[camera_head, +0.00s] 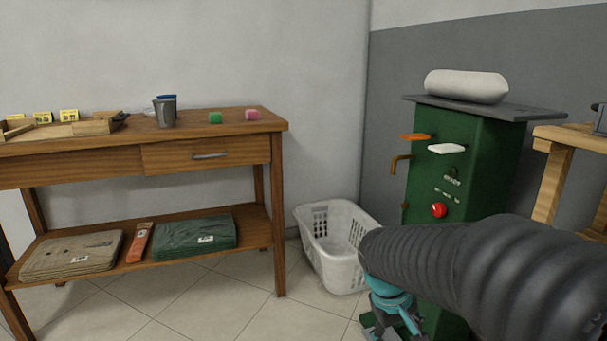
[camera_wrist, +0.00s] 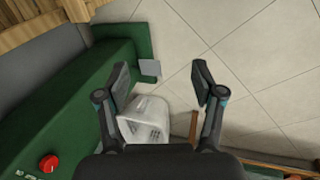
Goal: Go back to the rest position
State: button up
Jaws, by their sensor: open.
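My gripper (camera_wrist: 161,80) is open and empty in the wrist view, with its two dark fingers spread wide over the tiled floor. The arm's end is in front of the green press machine (camera_head: 462,185) and beside the white laundry basket (camera_head: 335,262). In the wrist view the basket (camera_wrist: 146,122) shows between and below the fingers, and the green machine (camera_wrist: 85,90) lies to their left.
A white pad (camera_head: 466,86) tops the machine. A wooden bench (camera_head: 570,136) stands at right.

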jog(key=s+a+r+m+t+y+p, duration=0.1)
jog(key=s+r+t, duration=0.1)
jog(key=s+r, duration=0.2)
jog(key=s+a+r+m+t+y+p, duration=0.1)
jog(key=s+r, duration=0.4)
jog(key=s, duration=0.5)
jog(key=shift+s+a+r+m+t+y, duration=0.2)
jog(key=shift+s+a+m+t+y, duration=0.15)
jog(key=shift+m+t+y, duration=0.3)
